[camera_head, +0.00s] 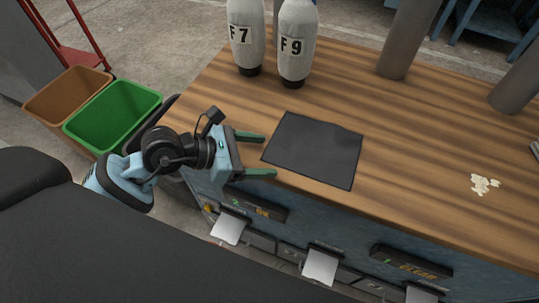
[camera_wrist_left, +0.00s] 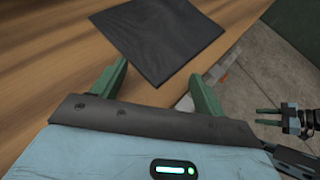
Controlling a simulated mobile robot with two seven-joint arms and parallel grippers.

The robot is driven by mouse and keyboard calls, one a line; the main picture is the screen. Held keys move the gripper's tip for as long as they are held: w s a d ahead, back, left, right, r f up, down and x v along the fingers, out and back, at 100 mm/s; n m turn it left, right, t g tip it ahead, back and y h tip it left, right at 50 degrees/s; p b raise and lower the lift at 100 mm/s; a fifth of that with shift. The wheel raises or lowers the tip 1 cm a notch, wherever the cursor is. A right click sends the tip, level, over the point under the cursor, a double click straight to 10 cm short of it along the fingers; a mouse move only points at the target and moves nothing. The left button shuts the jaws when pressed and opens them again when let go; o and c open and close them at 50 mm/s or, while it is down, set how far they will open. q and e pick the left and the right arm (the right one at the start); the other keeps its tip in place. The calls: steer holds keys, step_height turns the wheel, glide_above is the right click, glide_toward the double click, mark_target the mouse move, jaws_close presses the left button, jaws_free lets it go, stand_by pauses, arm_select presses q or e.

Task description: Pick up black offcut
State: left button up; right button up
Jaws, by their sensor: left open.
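The black offcut (camera_head: 315,150) is a flat, dark, roughly square sheet. It lies on the wooden table top near the front edge, and part of it shows in the left wrist view (camera_wrist_left: 158,38). My left gripper (camera_head: 266,156) is open and empty, just left of the offcut. Its two green fingers point toward the offcut's near-left edge, and no contact is clear.
Two white bottles marked F 7 (camera_head: 245,38) and F 9 (camera_head: 296,45) stand behind the offcut. Grey posts (camera_head: 408,40) rise farther right. Pale crumbs (camera_head: 483,183) lie on the right. Green (camera_head: 115,117) and brown (camera_head: 62,95) bins stand left of the table (camera_head: 420,140).

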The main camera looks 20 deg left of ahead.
arm_select(q)
steer(key=shift+f, duration=0.1)
steer(key=c, duration=1.1)
jaws_close()
